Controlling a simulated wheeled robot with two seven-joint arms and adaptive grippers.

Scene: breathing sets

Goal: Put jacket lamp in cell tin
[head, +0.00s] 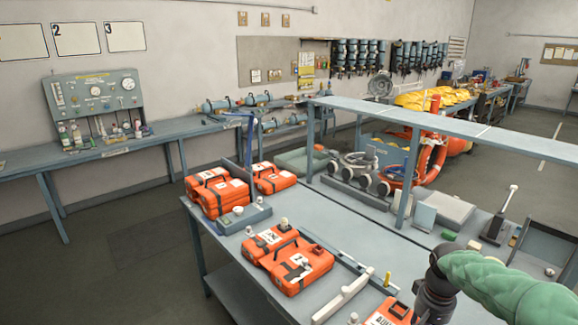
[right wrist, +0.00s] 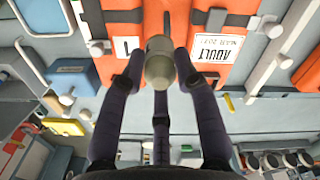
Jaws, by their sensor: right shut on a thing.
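My right gripper (head: 432,302) is at the lower right of the head view, above the near bench beside an orange pack. In the right wrist view my right gripper (right wrist: 160,65) is shut with its fingers around a small olive-grey rounded object (right wrist: 159,72), which looks like the jacket lamp. The orange pack marked ADULT (right wrist: 213,20) lies behind and below it. The held object is hidden in the head view. I cannot tell for sure which container is the cell tin. My left gripper is not in view.
Orange packs (head: 305,270) and a low blue box (head: 245,218) stand on the near bench (head: 330,240). A white bar (head: 343,297) and a yellow cylinder (head: 388,278) are left of my right gripper. A raised shelf (head: 470,128) crosses behind.

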